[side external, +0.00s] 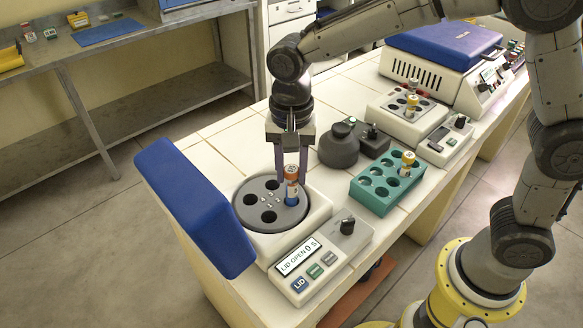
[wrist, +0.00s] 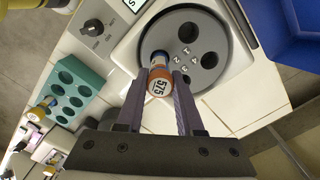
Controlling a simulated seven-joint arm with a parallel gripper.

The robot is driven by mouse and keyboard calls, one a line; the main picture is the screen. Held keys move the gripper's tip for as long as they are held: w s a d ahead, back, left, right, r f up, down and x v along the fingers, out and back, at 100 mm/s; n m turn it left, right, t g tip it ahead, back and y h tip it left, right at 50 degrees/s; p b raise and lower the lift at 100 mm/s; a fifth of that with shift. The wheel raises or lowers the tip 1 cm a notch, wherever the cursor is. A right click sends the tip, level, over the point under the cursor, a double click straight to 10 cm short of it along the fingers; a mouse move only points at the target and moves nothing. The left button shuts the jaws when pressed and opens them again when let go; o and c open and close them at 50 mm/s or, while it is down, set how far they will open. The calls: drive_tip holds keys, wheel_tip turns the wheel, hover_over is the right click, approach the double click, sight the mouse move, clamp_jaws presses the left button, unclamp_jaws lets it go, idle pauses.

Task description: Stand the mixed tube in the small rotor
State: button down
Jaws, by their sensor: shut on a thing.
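The small rotor (side external: 261,220) is a grey disc with several dark holes in the open centrifuge (side external: 322,215); the wrist view shows it numbered (wrist: 190,58). My gripper (side external: 292,180) is shut on an orange-capped tube (side external: 291,173) with a blue lower part. The tube is upright at the rotor's right side. It covers the hole there, and I cannot tell whether its lower end is inside. In the wrist view the cap reads 575 (wrist: 159,86), between my fingers.
The blue lid (side external: 195,205) stands open at the left. The control panel (side external: 320,258) reads LID OPEN. A grey vortex mixer (side external: 338,148), a green rack (side external: 378,196) with a yellow-capped tube (side external: 408,160), and a white block device (side external: 395,122) stand to the right.

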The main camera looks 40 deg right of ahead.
sight(292, 182)
drive_tip(key=shift+f, duration=1.55)
drive_tip(key=shift+c, duration=0.7)
unclamp_jaws()
drive_tip(key=shift+r, duration=3.8)
